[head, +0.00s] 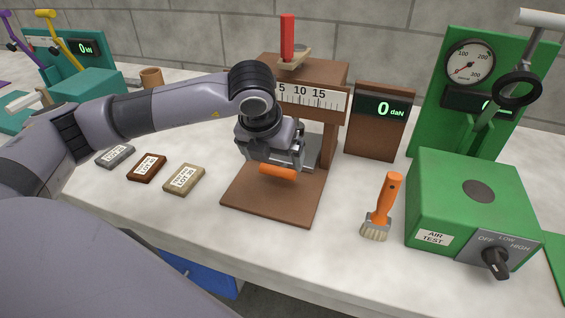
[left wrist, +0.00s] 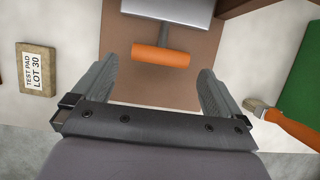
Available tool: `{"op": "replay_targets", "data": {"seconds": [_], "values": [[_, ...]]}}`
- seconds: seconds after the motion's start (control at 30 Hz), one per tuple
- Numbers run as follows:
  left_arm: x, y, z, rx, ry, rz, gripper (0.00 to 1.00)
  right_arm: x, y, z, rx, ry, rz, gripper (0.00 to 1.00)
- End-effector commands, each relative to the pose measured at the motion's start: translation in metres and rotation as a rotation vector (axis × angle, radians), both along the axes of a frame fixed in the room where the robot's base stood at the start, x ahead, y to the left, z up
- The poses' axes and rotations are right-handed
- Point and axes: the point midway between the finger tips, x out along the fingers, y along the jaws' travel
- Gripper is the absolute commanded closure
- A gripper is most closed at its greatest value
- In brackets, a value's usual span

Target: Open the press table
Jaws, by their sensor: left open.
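The press table is a brown wooden press with a flat base plate (head: 262,205), a scale strip (head: 315,97) and a red handle (head: 287,38) on top. An orange bar handle (head: 278,172) sits low at its front, and in the left wrist view the orange handle (left wrist: 160,56) joins a grey metal block (left wrist: 170,10) by a short stem. My left gripper (head: 272,160) is at the press front, close to the orange handle. In the left wrist view my left gripper (left wrist: 158,90) is open, with the handle ahead between its fingers, not gripped. My right gripper is not in view.
A brown display (head: 380,117) reading 0 daN stands right of the press. A brush (head: 381,205) with an orange handle and a green air test box (head: 465,205) are farther right. Three labelled pads, including a tan one (head: 184,179), lie left. A teal device stands at far left.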

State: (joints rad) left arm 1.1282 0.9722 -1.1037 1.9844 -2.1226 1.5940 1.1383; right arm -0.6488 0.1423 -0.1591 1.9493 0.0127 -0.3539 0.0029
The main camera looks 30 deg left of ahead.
Motion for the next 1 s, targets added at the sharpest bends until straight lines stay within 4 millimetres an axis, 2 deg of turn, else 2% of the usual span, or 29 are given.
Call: {"op": "replay_targets", "data": {"seconds": [0.1, 0.3, 0.63, 0.83, 0.87, 1.0], "values": [[0.007, 0.001, -0.018, -0.001, 0.004, -0.001, 0.0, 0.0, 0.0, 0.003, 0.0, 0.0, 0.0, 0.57], [0.015, 0.003, -0.038, -0.002, 0.002, -0.003, 0.0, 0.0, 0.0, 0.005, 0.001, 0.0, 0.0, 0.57], [0.017, 0.003, -0.042, -0.002, 0.001, -0.004, 0.0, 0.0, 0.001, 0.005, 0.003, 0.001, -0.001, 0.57], [0.017, 0.003, -0.042, -0.002, 0.001, -0.004, 0.65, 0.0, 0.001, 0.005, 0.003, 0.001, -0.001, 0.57], [0.017, 0.003, -0.042, -0.002, 0.001, -0.004, 0.7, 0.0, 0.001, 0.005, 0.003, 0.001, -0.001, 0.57], [0.017, 0.003, -0.043, -0.002, 0.001, -0.004, 0.7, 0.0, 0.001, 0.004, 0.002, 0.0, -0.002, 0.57]]}}
